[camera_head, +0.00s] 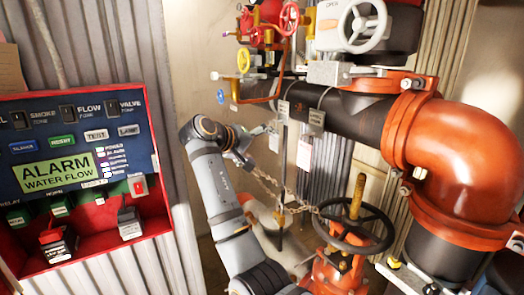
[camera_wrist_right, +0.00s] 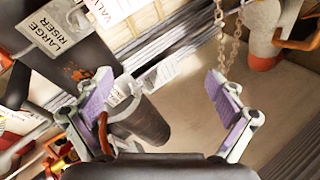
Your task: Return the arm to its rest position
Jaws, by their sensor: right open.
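My right arm (camera_head: 222,195) rises from the bottom middle of the head view and bends over at its top. My right gripper (camera_head: 246,152) is at the end of it, left of the dark pipe. In the wrist view the right gripper (camera_wrist_right: 160,92) is open, its two purple-padded fingers wide apart. I see nothing held between them. A dark cylinder (camera_wrist_right: 148,122) shows beyond and partly behind the left finger; I cannot tell whether they touch. My left gripper is in neither view.
The alarm panel (camera_head: 75,150) stands on the left. A chain (camera_head: 268,181) hangs close below the gripper, near the black handwheel (camera_head: 353,232). The dark pipe (camera_head: 345,112) and orange elbow (camera_head: 465,155) fill the right. Tags (camera_head: 305,152) hang under the pipe.

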